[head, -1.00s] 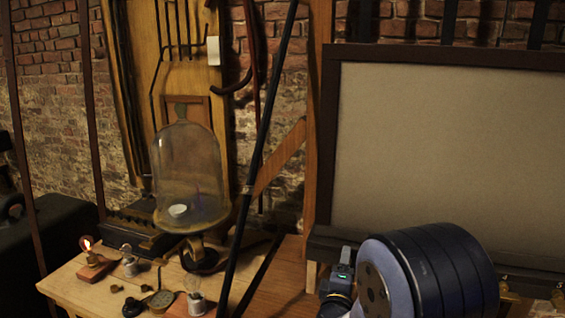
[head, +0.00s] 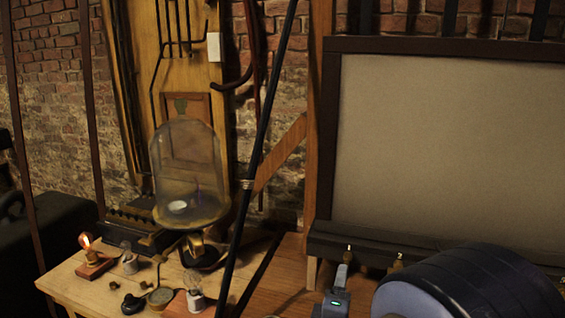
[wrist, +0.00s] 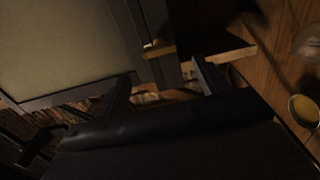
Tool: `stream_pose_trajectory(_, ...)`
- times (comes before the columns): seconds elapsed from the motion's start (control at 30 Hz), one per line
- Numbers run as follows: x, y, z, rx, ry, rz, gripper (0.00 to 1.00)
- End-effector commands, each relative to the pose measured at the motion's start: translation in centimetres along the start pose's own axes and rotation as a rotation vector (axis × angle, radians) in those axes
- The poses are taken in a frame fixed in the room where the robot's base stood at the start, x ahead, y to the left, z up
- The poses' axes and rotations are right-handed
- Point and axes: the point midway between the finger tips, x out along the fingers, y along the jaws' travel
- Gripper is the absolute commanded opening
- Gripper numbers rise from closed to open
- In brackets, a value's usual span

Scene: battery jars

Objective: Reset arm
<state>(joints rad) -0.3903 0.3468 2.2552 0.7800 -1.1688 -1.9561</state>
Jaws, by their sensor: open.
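My gripper (wrist: 163,86) shows in the wrist view, with its two dark fingers spread apart. Nothing shows between the fingers. In the head view, a large dark rounded joint of my arm fills the lower right corner, and a small part of mine with a green light is left of it. My fingers are not visible in the head view. A glass bell jar (head: 188,160) stands on a stand on the wooden table (head: 75,290), well left of my arm.
A lit bulb on a red block (head: 92,262), another bulb (head: 194,290) and small round parts are on the table. A dark slanted rod (head: 258,165) stands in front. A framed pale board (head: 450,140) is behind my arm. A brick wall closes the back.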

Motion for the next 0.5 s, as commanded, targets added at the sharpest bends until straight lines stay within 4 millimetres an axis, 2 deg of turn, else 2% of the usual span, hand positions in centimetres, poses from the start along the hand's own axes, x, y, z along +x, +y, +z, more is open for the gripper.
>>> stream_pose_trajectory(0.17,-2.3,0.0,-0.1,0.0,0.003,0.0,0.69)
stream_pose_trajectory(0.5,3.9,0.1,0.2,-0.001,-0.006,-0.001,0.69)
